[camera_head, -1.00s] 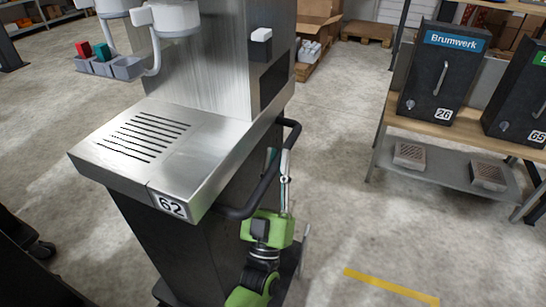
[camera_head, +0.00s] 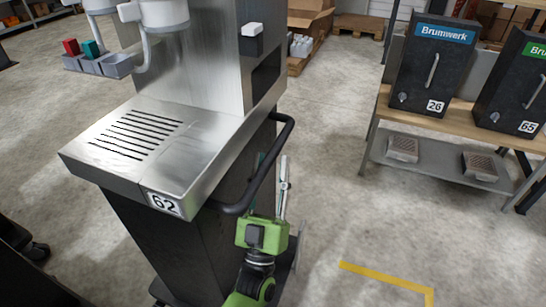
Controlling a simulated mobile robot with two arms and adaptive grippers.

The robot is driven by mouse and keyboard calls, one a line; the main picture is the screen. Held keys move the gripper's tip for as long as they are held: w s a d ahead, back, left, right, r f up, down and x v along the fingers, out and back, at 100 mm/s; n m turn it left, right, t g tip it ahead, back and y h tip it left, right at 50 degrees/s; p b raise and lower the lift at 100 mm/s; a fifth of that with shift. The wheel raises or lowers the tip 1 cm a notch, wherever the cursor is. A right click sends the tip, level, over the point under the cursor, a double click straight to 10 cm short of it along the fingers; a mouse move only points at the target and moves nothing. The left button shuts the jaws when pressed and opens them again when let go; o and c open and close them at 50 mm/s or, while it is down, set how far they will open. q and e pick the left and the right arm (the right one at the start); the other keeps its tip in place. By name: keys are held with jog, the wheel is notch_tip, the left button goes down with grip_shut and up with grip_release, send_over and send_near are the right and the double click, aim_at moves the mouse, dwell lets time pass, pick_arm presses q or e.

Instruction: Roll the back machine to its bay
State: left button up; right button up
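A steel-topped dispenser machine (camera_head: 215,150) on a dark cabinet, labelled 62 (camera_head: 164,203), stands upright left of centre. A black bar handle (camera_head: 285,140) runs along its right side. My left gripper (camera_head: 272,170), on a green wrist, is at this handle. Its pale finger stands right of the bar with a visible gap, and a teal tip shows on the bar's other side. The fingers look spread around the bar, not clamped on it. My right gripper is not in view. A yellow corner mark (camera_head: 385,280) lies on the floor at the lower right.
A wooden bench (camera_head: 385,106) at the right holds black units numbered 26 (camera_head: 434,65) and 65 (camera_head: 520,85), with a grey shelf below. A cardboard box (camera_head: 308,25) and a pallet (camera_head: 358,24) lie behind. Concrete floor between machine and bench is clear.

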pick_arm(q)
jog(key=v, duration=0.9)
jog(key=shift+s+f, duration=0.3)
